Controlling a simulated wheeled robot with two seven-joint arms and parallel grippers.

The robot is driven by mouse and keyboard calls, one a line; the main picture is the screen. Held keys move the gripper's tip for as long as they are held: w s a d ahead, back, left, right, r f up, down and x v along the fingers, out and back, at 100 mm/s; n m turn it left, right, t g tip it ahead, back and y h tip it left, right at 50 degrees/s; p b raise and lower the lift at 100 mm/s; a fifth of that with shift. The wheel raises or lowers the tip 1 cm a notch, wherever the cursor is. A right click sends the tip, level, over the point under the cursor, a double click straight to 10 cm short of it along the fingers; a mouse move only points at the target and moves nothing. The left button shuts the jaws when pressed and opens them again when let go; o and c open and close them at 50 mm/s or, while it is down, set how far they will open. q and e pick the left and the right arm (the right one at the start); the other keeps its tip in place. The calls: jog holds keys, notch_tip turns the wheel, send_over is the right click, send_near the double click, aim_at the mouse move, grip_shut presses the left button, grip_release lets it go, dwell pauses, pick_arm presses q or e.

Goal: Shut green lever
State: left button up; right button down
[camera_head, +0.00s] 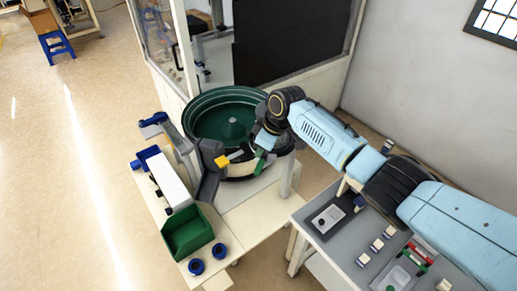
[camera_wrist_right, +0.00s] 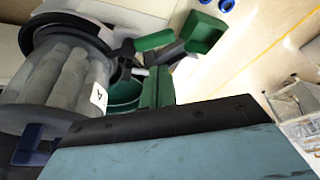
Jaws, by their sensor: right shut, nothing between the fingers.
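The green bowl feeder (camera_head: 212,108) stands on a cream table in the head view. My right gripper (camera_head: 262,152) is at its front right side, shut and empty, pointing down. A small bright green bar, which looks like the green lever (camera_head: 259,165), shows beside the gripper tips. In the right wrist view the green lever (camera_wrist_right: 155,40) is a rounded handle on a dark mount, just beyond the closed green fingers (camera_wrist_right: 154,76). The fingers look close to the handle; whether they touch it, I cannot tell. My left gripper is not in view.
A grey chute with a yellow part (camera_head: 222,161) stands left of the gripper. A green bin (camera_head: 187,232) and blue cups (camera_head: 196,267) are at the table's front. A grey side table (camera_head: 331,244) with small parts stands at right, under my right arm. A glass-panelled enclosure is behind.

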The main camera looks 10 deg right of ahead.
jog(key=shift+v, duration=1.75)
